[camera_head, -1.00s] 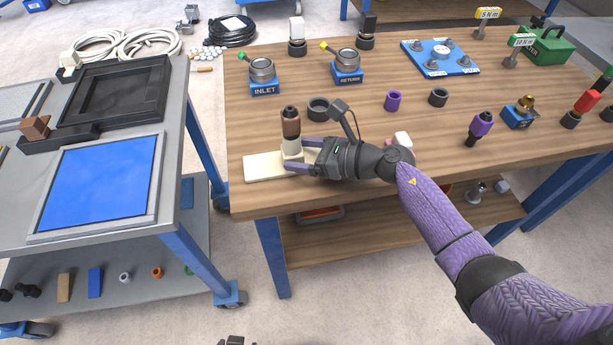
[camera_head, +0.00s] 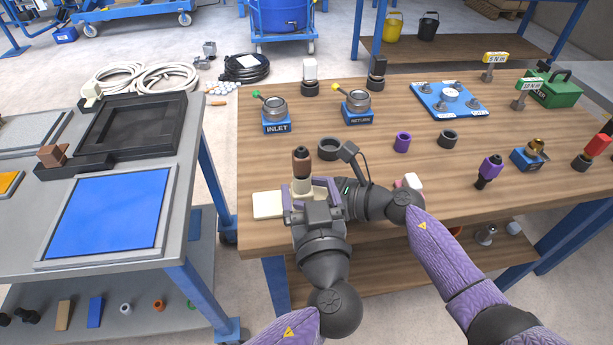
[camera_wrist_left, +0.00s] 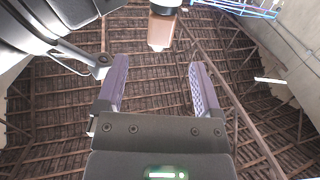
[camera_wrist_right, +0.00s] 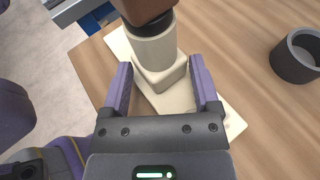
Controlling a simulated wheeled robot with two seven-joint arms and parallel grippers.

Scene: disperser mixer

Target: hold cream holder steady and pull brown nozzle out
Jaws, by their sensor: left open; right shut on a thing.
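The brown nozzle (camera_head: 302,160), dark-tipped, stands upright in the cream holder (camera_head: 267,205) near the table's front left. In the right wrist view, my right gripper (camera_wrist_right: 160,78) is shut on the cream holder's block (camera_wrist_right: 155,55), one finger on each side, below the nozzle (camera_wrist_right: 143,8). My left gripper (camera_head: 314,190) is open, in front of the holder, and partly hides it and the right fingers. The left wrist view points up at the ceiling; the nozzle (camera_wrist_left: 161,30) shows beyond the open fingers (camera_wrist_left: 157,68), apart from them.
A dark ring (camera_head: 329,148) stands behind the holder, with the INLET (camera_head: 276,115) and RETURN (camera_head: 357,108) fittings farther back. A purple ring (camera_head: 402,142) and another dark ring (camera_head: 448,138) stand to the right. A grey cart with a blue panel (camera_head: 105,212) is at the left.

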